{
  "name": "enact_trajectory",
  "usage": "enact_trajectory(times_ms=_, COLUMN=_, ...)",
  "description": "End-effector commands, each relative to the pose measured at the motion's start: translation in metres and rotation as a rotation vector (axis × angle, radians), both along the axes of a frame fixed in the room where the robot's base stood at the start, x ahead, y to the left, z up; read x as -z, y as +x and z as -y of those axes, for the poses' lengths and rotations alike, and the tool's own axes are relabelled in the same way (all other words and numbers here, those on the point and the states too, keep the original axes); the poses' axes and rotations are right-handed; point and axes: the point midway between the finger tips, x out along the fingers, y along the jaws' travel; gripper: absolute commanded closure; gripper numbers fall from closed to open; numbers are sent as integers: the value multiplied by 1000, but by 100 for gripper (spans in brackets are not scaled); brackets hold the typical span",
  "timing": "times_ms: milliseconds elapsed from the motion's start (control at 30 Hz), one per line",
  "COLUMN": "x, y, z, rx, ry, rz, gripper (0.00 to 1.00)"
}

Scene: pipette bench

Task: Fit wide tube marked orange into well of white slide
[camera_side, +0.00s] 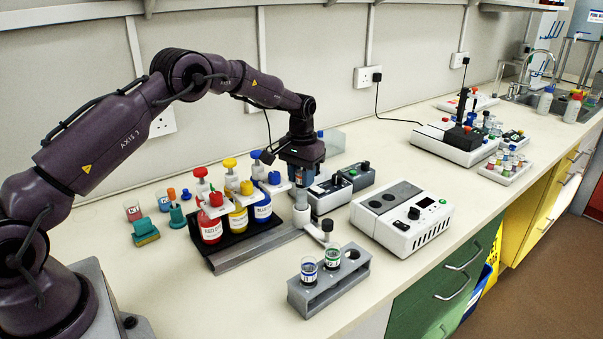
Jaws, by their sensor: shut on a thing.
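My gripper (303,180) points straight down over the white slide (315,230) on its grey rail. The well itself is hidden behind the gripper and tube. A dark-topped knob (327,226) stands at the slide's right end.
A grey rack (328,288) in front holds blue-marked and green-marked tubes, with an empty hole at its right. Red, yellow and blue bottles (237,220) stand close left of my gripper. White and grey devices (402,218) stand to the right. The front left bench is clear.

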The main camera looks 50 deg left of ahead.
Motion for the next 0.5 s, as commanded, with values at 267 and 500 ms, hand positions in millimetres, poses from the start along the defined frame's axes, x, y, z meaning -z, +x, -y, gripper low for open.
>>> enact_trajectory(times_ms=267, x=7, y=0, z=0, rx=0, ry=0, rz=-1, gripper=91)
enact_trajectory(times_ms=500, x=13, y=0, z=0, rx=0, ry=0, rz=-1, gripper=91)
